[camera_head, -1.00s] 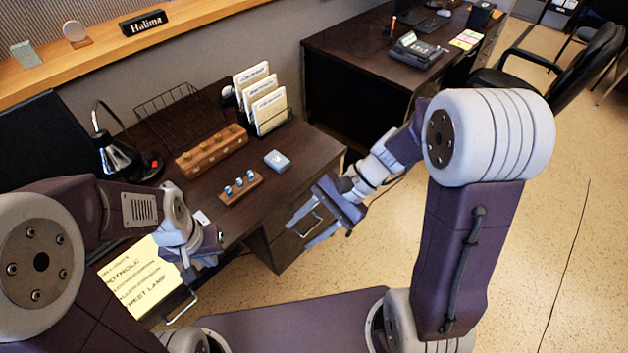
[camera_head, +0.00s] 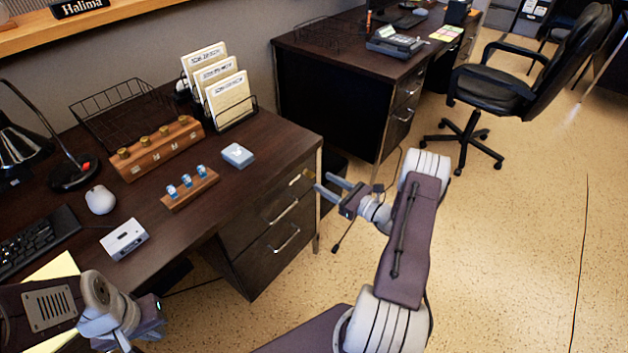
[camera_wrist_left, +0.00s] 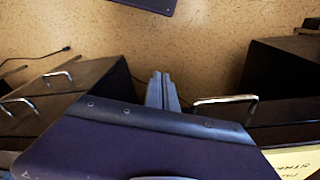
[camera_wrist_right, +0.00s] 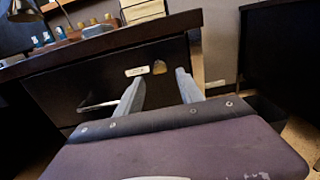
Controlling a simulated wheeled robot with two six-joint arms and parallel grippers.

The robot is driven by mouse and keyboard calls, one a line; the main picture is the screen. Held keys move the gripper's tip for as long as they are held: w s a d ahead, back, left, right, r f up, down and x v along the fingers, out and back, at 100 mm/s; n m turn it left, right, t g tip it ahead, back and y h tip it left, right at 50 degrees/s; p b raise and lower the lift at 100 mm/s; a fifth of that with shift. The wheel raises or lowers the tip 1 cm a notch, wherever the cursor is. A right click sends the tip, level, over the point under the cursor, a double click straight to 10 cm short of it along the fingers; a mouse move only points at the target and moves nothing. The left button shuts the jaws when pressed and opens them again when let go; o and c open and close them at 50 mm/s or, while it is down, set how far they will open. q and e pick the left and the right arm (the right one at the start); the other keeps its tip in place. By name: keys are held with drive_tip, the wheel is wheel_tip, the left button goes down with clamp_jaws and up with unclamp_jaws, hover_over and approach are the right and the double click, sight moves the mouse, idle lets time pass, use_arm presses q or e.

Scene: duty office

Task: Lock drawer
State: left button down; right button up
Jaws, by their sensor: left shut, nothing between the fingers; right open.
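The drawer unit (camera_head: 245,262) under the right end of the dark desk has two visible fronts with silver handles. Its upper drawer (camera_head: 280,203) looks closed. In the right wrist view the upper drawer front (camera_wrist_right: 70,95) carries a pale label (camera_wrist_right: 135,71) and a brass lock-like piece (camera_wrist_right: 159,67). My right gripper (camera_head: 328,186) is open and empty, its fingers pointing at this front. In the right wrist view the brass piece appears between the fingertips (camera_wrist_right: 157,80); contact cannot be told. My left gripper (camera_head: 150,315) is shut and empty, low at the desk's front left.
The desk holds a wooden block with blue-topped pieces (camera_head: 190,188), a light blue box (camera_head: 238,155), a mouse (camera_head: 100,199) and a file rack (camera_head: 240,118). A second desk (camera_head: 335,95) and a black chair (camera_head: 500,90) stand behind.

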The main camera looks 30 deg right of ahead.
drive_tip(key=x, duration=0.5)
drive_tip(key=shift+w+b, duration=0.1)
drive_tip(key=shift+b, duration=0.3)
clamp_jaws()
